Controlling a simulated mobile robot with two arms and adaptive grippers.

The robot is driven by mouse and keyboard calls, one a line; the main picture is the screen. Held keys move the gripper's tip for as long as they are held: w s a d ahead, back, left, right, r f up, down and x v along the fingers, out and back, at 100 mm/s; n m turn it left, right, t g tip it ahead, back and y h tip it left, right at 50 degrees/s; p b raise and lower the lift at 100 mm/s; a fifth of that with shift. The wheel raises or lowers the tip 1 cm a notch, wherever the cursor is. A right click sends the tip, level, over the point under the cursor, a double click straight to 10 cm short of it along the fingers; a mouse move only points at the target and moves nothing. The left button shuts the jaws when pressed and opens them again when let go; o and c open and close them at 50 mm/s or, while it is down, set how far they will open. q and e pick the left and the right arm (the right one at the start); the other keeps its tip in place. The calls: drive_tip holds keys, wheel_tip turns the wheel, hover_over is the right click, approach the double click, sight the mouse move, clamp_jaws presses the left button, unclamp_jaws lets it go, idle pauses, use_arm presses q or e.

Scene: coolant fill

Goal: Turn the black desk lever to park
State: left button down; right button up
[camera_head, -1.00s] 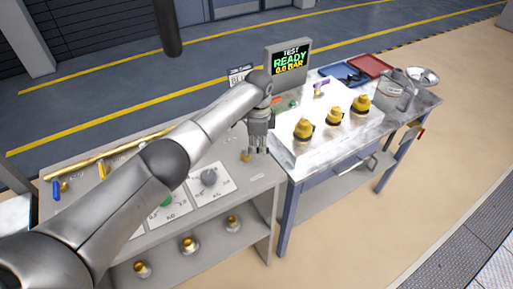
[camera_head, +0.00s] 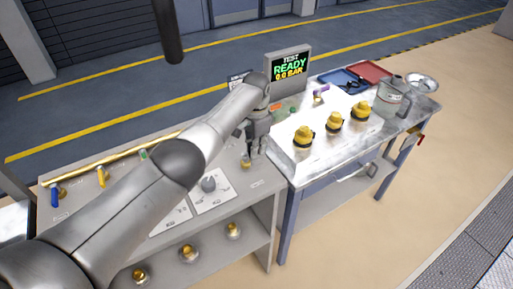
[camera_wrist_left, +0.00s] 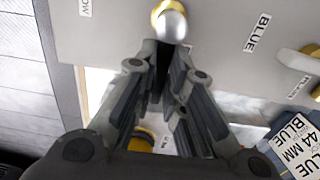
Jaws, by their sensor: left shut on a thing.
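My left gripper (camera_head: 255,152) is over the right end of the grey desk (camera_head: 262,182). In the left wrist view its fingers (camera_wrist_left: 160,62) come together around a narrow dark piece, which I take to be the black desk lever. The lever is mostly hidden by the fingers in both views. A brass hub with a silver cap (camera_wrist_left: 168,22) sits just beyond the fingertips; in the head view a brass fitting (camera_head: 246,164) shows beside them. My right gripper is not in view.
A blue lever (camera_head: 55,193) and a yellow lever (camera_head: 102,176) stand at the desk's left. A dial (camera_head: 208,184) is near the gripper. A bench on the right holds several yellow-capped fittings (camera_head: 334,122), a display (camera_head: 289,66), a jug (camera_head: 392,96) and trays (camera_head: 370,71).

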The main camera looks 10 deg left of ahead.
use_arm(q)
drive_tip(key=shift+w+r, duration=0.1)
idle(0.3)
drive_tip(key=c, duration=1.5)
unclamp_jaws()
wheel_tip(320, 180, up, 12)
